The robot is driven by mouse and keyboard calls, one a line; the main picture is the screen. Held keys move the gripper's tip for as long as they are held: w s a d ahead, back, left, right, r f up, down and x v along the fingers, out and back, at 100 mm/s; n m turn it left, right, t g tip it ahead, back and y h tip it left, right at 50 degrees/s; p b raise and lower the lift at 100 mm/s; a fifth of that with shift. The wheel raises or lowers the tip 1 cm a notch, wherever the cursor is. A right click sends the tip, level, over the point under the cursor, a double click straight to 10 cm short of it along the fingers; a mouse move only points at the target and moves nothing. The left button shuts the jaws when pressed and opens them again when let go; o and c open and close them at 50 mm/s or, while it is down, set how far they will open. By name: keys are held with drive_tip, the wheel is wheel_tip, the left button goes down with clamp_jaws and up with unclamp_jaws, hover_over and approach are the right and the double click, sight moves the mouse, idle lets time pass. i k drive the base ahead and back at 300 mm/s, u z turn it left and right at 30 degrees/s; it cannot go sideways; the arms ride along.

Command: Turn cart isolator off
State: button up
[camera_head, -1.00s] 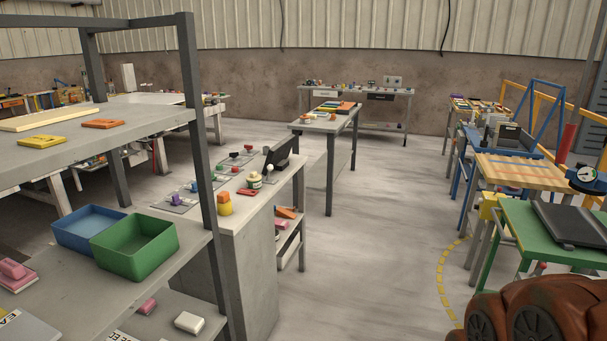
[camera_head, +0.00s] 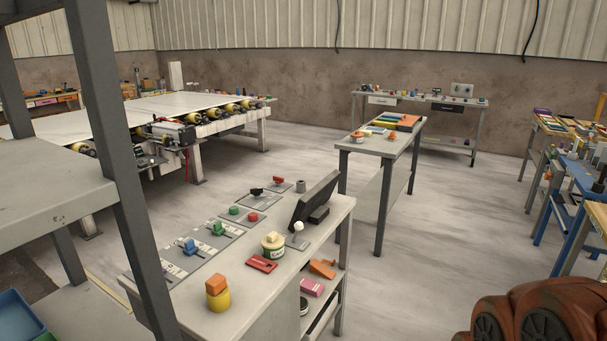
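A grey bench (camera_head: 255,310) in the middle foreground bears several small coloured switches or knobs on grey plates. They include a red handle (camera_head: 278,180) and a black handle (camera_head: 256,192) at the far end. Nearer are a green knob (camera_head: 234,210), a red knob (camera_head: 253,217), a second green knob (camera_head: 218,229) and a blue knob (camera_head: 190,246). Labels on the plates are too small to read, so I cannot tell which one is the cart isolator. My gripper is not in view; only a rusty brown part of my own body shows at the bottom right.
A grey shelf post (camera_head: 115,150) stands close on the left. The bench also bears a dark screen (camera_head: 315,200), an orange-and-yellow item (camera_head: 217,293) and a cream jar (camera_head: 273,244). Another table (camera_head: 385,145) stands behind. Open floor (camera_head: 440,220) lies to the right.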

sight(278, 180)
drive_tip(key=u, duration=0.3)
drive_tip(key=i, duration=1.25)
drive_tip(key=z, duration=1.3)
drive_tip(key=i, duration=1.75)
drive_tip(key=u, duration=3.25)
drive_tip(key=i, duration=0.5)
